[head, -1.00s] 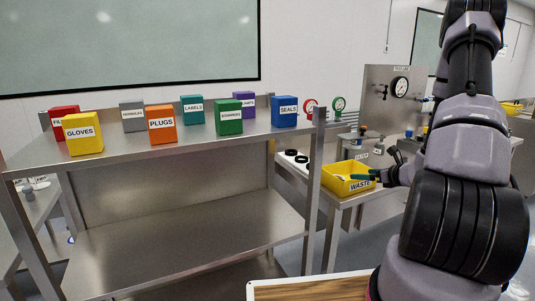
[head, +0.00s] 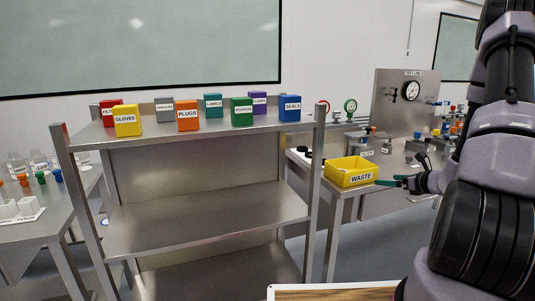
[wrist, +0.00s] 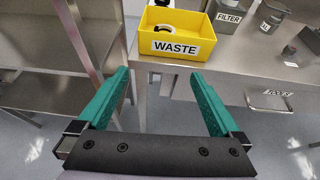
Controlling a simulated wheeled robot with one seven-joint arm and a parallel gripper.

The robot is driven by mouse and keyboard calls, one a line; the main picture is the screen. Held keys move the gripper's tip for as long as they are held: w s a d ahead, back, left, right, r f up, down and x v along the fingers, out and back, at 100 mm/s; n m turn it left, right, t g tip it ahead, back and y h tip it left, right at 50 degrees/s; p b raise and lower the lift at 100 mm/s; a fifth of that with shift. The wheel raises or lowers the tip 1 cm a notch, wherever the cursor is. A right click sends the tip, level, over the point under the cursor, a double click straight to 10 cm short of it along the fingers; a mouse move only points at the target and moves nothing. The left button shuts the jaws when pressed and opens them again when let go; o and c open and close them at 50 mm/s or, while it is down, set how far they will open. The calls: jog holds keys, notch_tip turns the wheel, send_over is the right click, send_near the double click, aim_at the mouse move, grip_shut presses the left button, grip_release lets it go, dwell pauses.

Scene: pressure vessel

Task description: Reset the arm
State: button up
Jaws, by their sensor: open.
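My gripper (wrist: 165,105) is open, its two teal fingers apart with nothing between them in the wrist view. In the head view my gripper (head: 398,182) shows at the right, in front of the side bench and just right of the yellow WASTE bin (head: 350,172). The bin also shows in the wrist view (wrist: 176,44), ahead of the fingertips and apart from them. My arm runs up the right side of the head view and hides part of the bench.
A steel shelf unit (head: 205,214) holds several coloured labelled boxes on top, among them PLUGS (head: 187,116) and SEALS (head: 290,108). Its lower shelves are bare. A gauge panel (head: 403,103) stands behind the bench. Another table (head: 38,231) with small parts is at left.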

jog(key=s+a+r+n+g+y, duration=0.2)
jog(key=s+a+r+n+g, duration=0.15)
jog(key=a+r+n, duration=0.45)
jog(key=s+a+r+n+g+y, duration=0.3)
jog(key=s+a+r+n, duration=0.25)
jog(key=a+r, duration=0.55)
jog(key=s+r+n+h, duration=0.4)
jog(key=s+r+n, duration=0.2)
jog(key=s+n, duration=0.1)
jog(key=s+r+n+t+h, duration=0.1)
jog(key=s+r+n+h, duration=0.2)
jog(key=s+r+n, duration=0.3)
jog(key=shift+s+d+n+h, duration=0.35)
jog(key=shift+s+n+h, duration=0.1)
jog(key=shift+s, duration=1.55)
jog(key=shift+r, duration=0.1)
